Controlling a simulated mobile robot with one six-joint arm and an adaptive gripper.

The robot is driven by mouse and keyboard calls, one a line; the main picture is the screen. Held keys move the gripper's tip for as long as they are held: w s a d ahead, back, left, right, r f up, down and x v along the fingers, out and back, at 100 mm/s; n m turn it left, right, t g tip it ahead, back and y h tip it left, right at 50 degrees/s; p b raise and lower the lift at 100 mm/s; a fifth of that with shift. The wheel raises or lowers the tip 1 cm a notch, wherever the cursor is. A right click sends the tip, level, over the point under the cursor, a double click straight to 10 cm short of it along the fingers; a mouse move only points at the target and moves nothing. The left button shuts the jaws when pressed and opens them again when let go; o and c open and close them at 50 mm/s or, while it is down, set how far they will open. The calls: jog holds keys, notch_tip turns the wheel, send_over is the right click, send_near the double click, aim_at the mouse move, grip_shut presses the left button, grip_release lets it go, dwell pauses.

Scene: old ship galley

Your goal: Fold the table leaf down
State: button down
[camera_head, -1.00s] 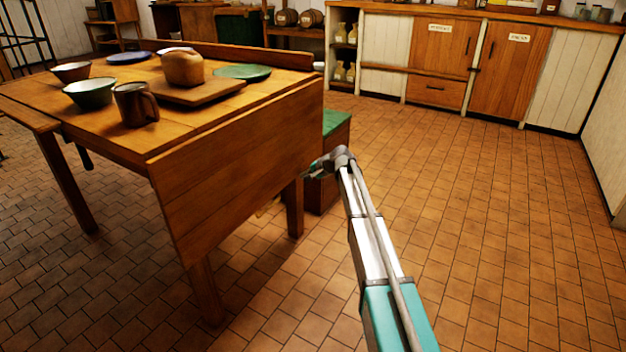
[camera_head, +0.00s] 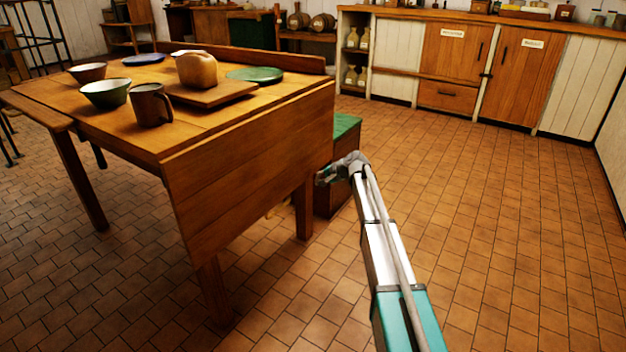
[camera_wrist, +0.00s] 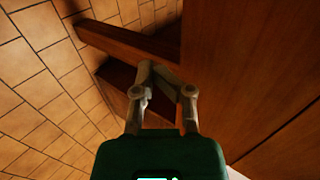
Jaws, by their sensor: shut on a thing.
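The wooden table (camera_head: 133,142) stands at the left in the head view. Its leaf (camera_head: 245,160) hangs steeply down from the near right edge, in front of the legs. The leaf also fills the right of the wrist view (camera_wrist: 255,60). My gripper (camera_head: 322,178) is at the leaf's far, lower right edge. In the wrist view my gripper (camera_wrist: 165,78) is shut on the leaf at its edge; the exact contact is partly hidden by the fingers.
A mug (camera_head: 151,106), bowls (camera_head: 106,93), a loaf (camera_head: 197,70) on a board (camera_head: 212,93) and plates (camera_head: 255,75) stand on the tabletop. A green-topped box (camera_head: 347,128) is close behind my gripper. Open tiled floor (camera_head: 470,210) lies to the right.

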jog(key=s+d, duration=0.7)
jog(key=d, duration=0.2)
jog(key=shift+d, duration=0.35)
jog(key=shift+r, duration=0.1)
jog(key=s+r+n+g+h+p, duration=0.2)
jog(key=s+r+h+p, duration=0.3)
jog(key=s, duration=0.8)
jog(key=s+r+n+g+h+p, duration=0.1)
jog(key=s+r+n+g+p, duration=0.15)
jog(key=s+p, duration=0.7)
jog(key=s+r+n+g+h+p, duration=0.2)
jog(key=s+r+n+p, duration=0.15)
jog(key=s, duration=1.25)
notch_tip(320, 180, up, 37)
jog(key=p, duration=3.8)
jog(key=shift+r+m+h, duration=0.2)
jog(key=shift+m+h, duration=0.1)
jog(key=shift+m, duration=0.1)
jog(key=shift+w+a, duration=0.1)
jog(key=shift+a, duration=0.05)
